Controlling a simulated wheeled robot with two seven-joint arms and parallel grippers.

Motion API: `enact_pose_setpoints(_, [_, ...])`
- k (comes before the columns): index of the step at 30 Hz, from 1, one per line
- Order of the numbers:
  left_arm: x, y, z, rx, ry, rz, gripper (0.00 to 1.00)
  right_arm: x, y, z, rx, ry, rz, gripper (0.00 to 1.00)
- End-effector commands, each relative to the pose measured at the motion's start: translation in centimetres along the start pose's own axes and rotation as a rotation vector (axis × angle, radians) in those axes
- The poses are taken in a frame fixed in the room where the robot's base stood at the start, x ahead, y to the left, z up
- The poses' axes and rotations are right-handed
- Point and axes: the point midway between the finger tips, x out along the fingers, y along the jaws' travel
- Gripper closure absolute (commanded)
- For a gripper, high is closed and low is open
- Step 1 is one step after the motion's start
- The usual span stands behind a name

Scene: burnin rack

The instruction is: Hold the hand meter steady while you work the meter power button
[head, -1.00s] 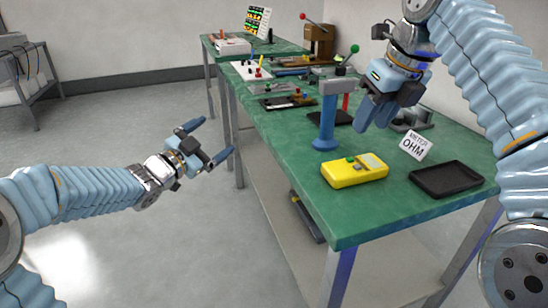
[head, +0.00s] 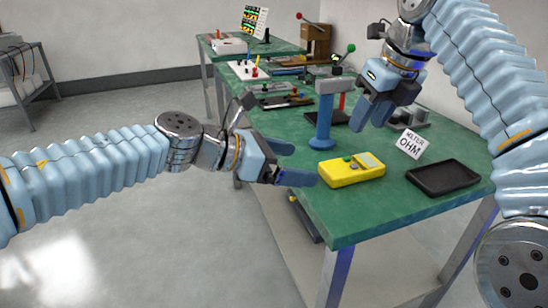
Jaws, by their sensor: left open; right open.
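The yellow hand meter (head: 345,177) lies on the green table near its front left edge. Its grey display faces up on the right part, with a green button (head: 347,158) and a small dark one near the middle of the top. My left gripper (head: 298,164) is open and empty at the table's left edge, its fingers pointing at the meter's left end with a small gap. My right gripper (head: 368,112) is open and empty, pointing down above the table behind the meter.
A blue post stand (head: 325,120) rises just behind the meter. A black tray (head: 442,178) lies to the right, with a METER OHM sign (head: 411,144) behind it. Other fixtures stand farther back along the green table (head: 350,222). The front corner is bare.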

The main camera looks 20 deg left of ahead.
Motion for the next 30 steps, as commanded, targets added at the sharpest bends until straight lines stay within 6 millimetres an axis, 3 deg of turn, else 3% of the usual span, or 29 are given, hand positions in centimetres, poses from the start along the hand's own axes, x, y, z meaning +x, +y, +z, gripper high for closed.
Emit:
enact_pose_setpoints(6, [5.0,-0.1,-0.1,-0.003,0.003,-0.003,0.02,0.0,0.0,0.0,0.000,0.000,0.000,0.57])
enact_pose_setpoints(12, [8.2,0.0,-0.1,-0.003,0.002,-0.001,0.02,0.0,0.0,0.0,0.000,0.000,0.000,0.57])
enact_pose_setpoints(18, [9.6,0.0,0.0,-0.003,0.000,0.000,0.02,0.0,0.0,0.0,0.000,0.000,0.000,0.57])
enact_pose_setpoints(26, [9.7,0.0,0.0,-0.003,0.000,0.001,0.02,0.0,0.0,0.0,0.000,0.000,0.000,0.57])
enact_pose_setpoints(30, [9.7,0.0,0.0,-0.004,0.000,0.001,0.22,0.0,0.0,0.0,0.000,0.000,0.000,0.57])
